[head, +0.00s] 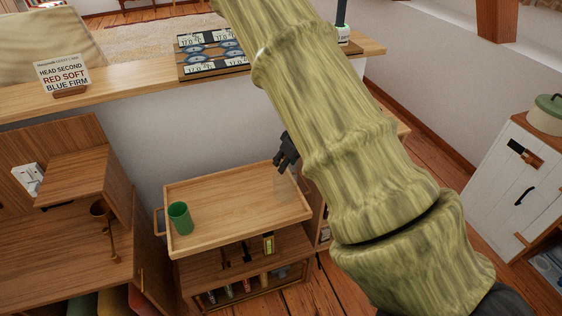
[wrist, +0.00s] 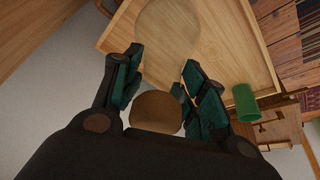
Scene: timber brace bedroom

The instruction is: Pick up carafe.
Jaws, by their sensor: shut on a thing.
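The carafe (head: 284,185) looks like clear glass, faint against the wooden tray top, at the right rear of the cart in the head view. In the wrist view its rounded clear body (wrist: 167,35) shows beyond the fingers, and a round brown top (wrist: 156,112) sits between them. My gripper (head: 286,163) is at the carafe's upper part, with dark fingers on both sides of it. In the wrist view my gripper (wrist: 162,78) is shut on the carafe. I cannot tell whether the carafe's base touches the tray.
A green cup (head: 180,217) stands at the tray's left. The wooden cart (head: 235,205) has a raised rim and a lower shelf. A ledge (head: 130,88) with a sign (head: 64,74) and a patterned board (head: 210,55) lies behind. The tray's middle is clear. A white cabinet (head: 510,185) stands right.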

